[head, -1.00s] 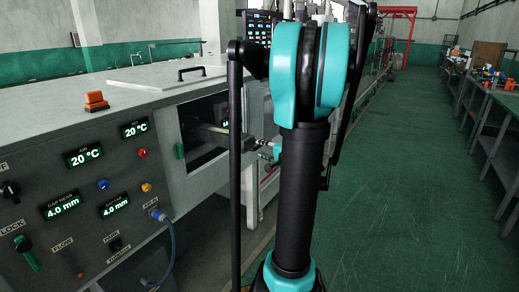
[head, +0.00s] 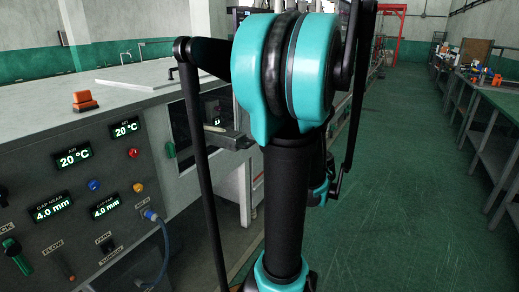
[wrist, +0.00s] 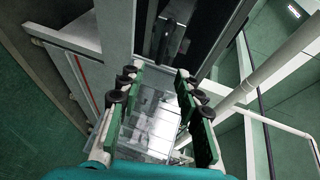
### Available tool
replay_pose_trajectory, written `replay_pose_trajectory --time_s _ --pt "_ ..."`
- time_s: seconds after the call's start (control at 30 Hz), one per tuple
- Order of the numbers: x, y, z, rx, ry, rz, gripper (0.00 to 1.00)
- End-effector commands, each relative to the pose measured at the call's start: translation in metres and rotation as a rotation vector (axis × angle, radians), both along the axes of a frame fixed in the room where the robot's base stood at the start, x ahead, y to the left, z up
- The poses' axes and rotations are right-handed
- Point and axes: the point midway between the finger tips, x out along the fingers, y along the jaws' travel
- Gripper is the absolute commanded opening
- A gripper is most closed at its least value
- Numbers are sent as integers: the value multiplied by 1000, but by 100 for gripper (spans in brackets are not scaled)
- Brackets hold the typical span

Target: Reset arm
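My arm stands upright in the middle of the head view, with a large teal joint at the top, and hides much of what lies behind it. My gripper (wrist: 157,92) shows in the wrist view with its two green-padded fingers apart and nothing held between them. A shiny metal surface (wrist: 152,125) shows beyond the gap between the fingers. I cannot tell how far it is from the fingertips. In the head view the gripper's fingers are hidden behind the arm.
A grey machine with a control panel (head: 75,245) stands close on the left. The green floor (head: 400,190) between is clear.

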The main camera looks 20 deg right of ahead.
Motion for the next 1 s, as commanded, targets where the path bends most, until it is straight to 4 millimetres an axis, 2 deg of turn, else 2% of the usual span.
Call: replay_pose_trajectory --time_s 0.17,0.27,0.37,0.47,0.6,0.7,0.83,1.0 --pt "0 1 -1 -2 3 3 34" --pt "0 15 -8 -26 29 32 34" --pt "-2 47 -26 -92 96 102 34" --pt "-12 90 -54 -199 192 207 34" --pt "-38 142 -95 -381 324 360 34" --pt "-62 168 -121 -520 408 464 34" --pt "-96 189 -150 -715 499 587 34" --pt "-136 195 -176 -973 587 720 34"
